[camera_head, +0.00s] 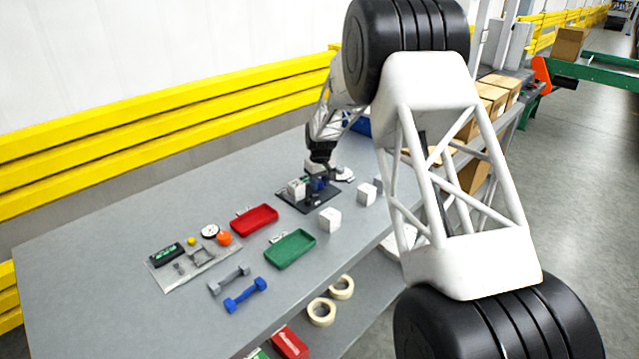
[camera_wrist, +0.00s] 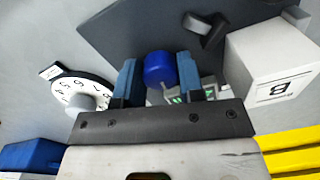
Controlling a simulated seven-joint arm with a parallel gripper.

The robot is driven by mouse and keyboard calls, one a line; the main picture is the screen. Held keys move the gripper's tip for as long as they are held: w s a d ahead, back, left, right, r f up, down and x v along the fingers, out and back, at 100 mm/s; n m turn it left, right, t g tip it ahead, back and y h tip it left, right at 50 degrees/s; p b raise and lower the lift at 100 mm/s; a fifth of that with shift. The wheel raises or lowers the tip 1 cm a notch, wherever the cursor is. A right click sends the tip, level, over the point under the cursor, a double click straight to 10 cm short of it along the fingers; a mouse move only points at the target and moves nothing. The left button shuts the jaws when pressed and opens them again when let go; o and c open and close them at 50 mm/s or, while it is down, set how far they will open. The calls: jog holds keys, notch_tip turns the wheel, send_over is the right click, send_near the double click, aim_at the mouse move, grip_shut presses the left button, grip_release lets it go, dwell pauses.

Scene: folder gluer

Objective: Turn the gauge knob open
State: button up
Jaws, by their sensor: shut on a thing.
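My gripper (camera_head: 318,176) is low over a dark plate (camera_head: 296,205) on the grey table. In the wrist view its two blue fingers (camera_wrist: 158,80) stand on either side of a round blue knob (camera_wrist: 160,66), and it is shut on this knob. The knob's lower part and base are hidden by the gripper. A white numbered dial (camera_wrist: 76,98) with a grey hub lies left of the fingers, apart from them; it also shows in the head view (camera_head: 343,174). A small panel with green marks (camera_wrist: 182,97) shows partly between the fingers. The knob's turned angle cannot be told.
A white block (camera_wrist: 268,65) stands close right of the fingers, with a dark lever (camera_wrist: 205,30) behind. White cubes (camera_head: 330,220) stand right of the plate. Red (camera_head: 254,220) and green (camera_head: 290,249) trays and dumbbells (camera_head: 245,295) lie left.

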jog(key=shift+n, duration=0.5)
